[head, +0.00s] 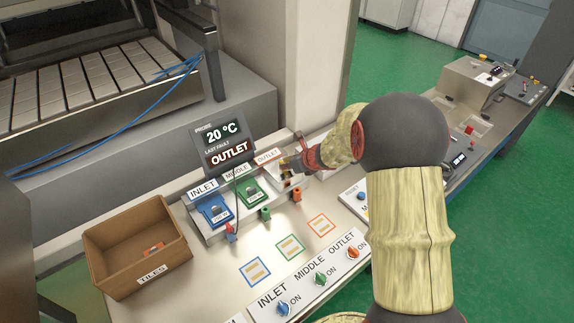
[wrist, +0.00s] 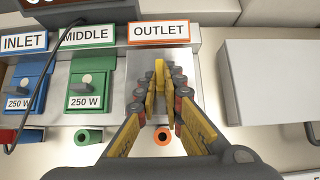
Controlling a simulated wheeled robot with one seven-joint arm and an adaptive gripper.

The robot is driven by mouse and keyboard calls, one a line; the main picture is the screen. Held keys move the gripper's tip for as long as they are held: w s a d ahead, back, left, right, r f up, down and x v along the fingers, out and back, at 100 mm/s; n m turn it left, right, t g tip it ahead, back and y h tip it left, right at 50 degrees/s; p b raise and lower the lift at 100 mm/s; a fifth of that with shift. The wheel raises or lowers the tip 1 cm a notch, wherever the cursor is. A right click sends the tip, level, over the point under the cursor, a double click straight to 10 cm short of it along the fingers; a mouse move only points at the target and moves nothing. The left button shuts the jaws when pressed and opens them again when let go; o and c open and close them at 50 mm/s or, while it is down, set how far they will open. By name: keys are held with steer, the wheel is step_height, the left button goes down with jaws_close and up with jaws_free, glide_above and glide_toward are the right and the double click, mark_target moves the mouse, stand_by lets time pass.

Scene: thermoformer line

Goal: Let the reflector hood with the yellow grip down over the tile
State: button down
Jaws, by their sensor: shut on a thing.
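My gripper (wrist: 160,90) is over the OUTLET station in the wrist view, its two fingers shut on an upright yellow grip (wrist: 159,72). A plain grey metal surface (wrist: 138,65) around the grip looks like the reflector hood. I cannot tell how high the hood is. No tile shows under it; the hood and fingers cover that spot. An orange-rimmed round socket (wrist: 162,136) shows below, between the fingers. In the head view my gripper (head: 292,163) is at the OUTLET sign (head: 267,157), largely hiding the hood.
Blue INLET (head: 214,210) and green MIDDLE (head: 251,194) stations stand left of OUTLET. A cardboard TILES box (head: 112,275) holds a small orange-marked piece (head: 153,248). A display (head: 222,142) reads 20 °C and last fault OUTLET. A black cable (wrist: 48,65) crosses near INLET.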

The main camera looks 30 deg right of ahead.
steer(key=c, duration=1.8)
jaws_free()
steer(key=shift+c, duration=0.2)
steer(key=shift+s, duration=0.1)
steer(key=v, duration=1.2)
